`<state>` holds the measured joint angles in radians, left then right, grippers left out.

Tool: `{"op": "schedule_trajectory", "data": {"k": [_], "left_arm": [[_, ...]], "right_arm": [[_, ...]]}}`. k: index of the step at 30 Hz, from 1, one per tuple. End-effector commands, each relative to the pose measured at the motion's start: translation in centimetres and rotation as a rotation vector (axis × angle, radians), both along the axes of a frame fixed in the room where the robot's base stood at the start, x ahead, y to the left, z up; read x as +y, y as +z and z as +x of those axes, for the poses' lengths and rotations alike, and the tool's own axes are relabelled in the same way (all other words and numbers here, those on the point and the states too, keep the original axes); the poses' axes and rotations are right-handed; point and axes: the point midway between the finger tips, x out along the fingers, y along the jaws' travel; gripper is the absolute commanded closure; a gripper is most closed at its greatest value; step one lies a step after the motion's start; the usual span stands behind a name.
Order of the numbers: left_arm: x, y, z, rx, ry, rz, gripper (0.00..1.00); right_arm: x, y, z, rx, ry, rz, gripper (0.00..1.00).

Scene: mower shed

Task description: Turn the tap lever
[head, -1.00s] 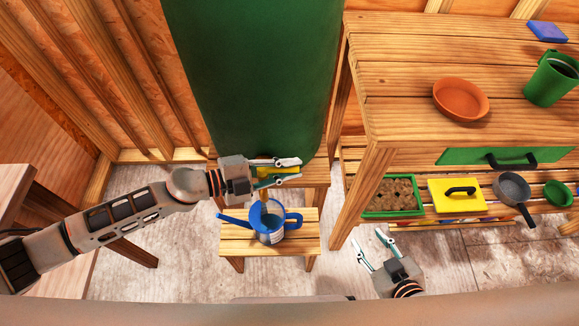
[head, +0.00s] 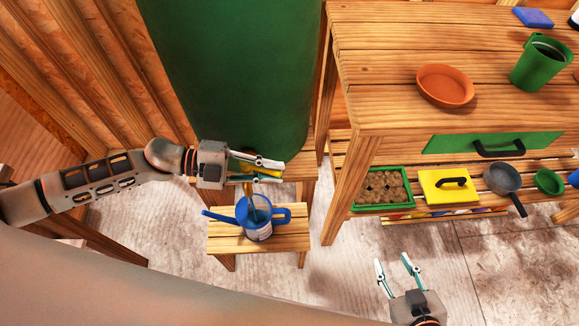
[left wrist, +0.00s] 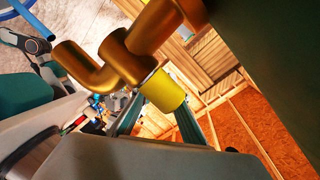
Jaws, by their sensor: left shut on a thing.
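The green water barrel (head: 225,80) stands at the back on a wooden stand. Its brass tap (left wrist: 125,58) fills the upper left of the left wrist view, with a yellow lever (left wrist: 163,91) on it. My left gripper (head: 272,168) is at the tap and shut on the lever, which the fingers partly hide in the head view. The fingers also show in the left wrist view (left wrist: 158,122). A blue watering can (head: 246,224) stands upright below the tap on a small wooden stool (head: 286,240). My right gripper (head: 393,268) is open and empty above the floor at lower right.
A wooden bench (head: 400,110) stands at right, with a terracotta saucer (head: 445,86) and green pot (head: 541,63) on top. Floor at lower right is clear.

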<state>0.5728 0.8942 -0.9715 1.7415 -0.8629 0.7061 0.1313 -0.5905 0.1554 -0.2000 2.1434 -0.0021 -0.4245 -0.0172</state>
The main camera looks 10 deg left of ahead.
Motion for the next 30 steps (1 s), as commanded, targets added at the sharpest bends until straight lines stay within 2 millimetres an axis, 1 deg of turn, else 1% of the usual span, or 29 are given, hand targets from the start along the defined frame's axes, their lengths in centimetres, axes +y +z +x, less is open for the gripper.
{"op": "schedule_trajectory", "data": {"k": [3,10,11,12,13,24,26,29,30], "left_arm": [[0.3,-0.2,-0.2,0.002,-0.007,0.001,1.0],[0.3,-0.1,-0.2,0.001,-0.006,0.001,1.0],[0.3,-0.1,-0.2,0.001,-0.006,0.001,0.84],[0.3,-0.1,-0.2,0.001,-0.006,0.001,0.73],[0.3,-0.1,-0.2,0.001,-0.006,0.001,0.69],[0.5,0.0,-0.2,0.001,-0.006,0.001,0.69],[0.9,0.1,-0.3,0.002,-0.006,0.002,0.69],[2.1,0.3,-0.5,0.002,-0.005,0.002,0.69],[2.8,0.4,-0.7,0.001,-0.005,0.004,0.69]], "right_arm": [[0.0,0.2,0.2,-0.006,0.005,-0.001,0.6],[0.1,0.5,0.5,-0.013,0.004,0.0,0.6],[0.1,0.5,0.5,-0.013,0.004,0.001,0.6],[0.1,0.5,0.5,-0.013,0.003,0.0,0.6],[0.1,0.5,0.5,-0.012,0.002,0.001,0.6],[0.0,-0.1,0.1,0.002,-0.007,0.003,0.6],[0.0,0.0,0.1,0.001,-0.006,0.003,0.6],[0.0,0.0,0.1,-0.001,-0.005,0.003,0.6],[0.0,0.0,0.2,-0.001,-0.005,0.002,0.6]]}}
